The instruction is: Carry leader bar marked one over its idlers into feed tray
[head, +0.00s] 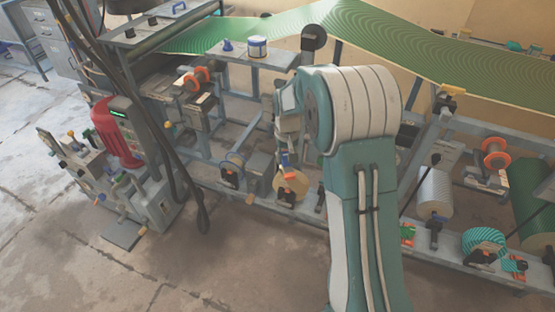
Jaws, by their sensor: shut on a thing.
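My gripper (287,152) hangs at the end of my teal and white arm, left of the arm's large elbow, in front of the machine frame. It is small in the head view and its fingers are hard to make out. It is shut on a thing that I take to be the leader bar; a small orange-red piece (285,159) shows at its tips. No number can be read. Just below is a tan roll (291,185) on the lower rail; I cannot tell whether they touch. I cannot pick out the feed tray or the bar's idlers with certainty.
A green patterned web (440,55) runs across the top of the machine. A shelf (275,60) holds a blue cone (227,45) and a white-blue tin (257,46). Black cables (165,140) hang at left near a red motor (115,135). Floor (190,270) in front is clear.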

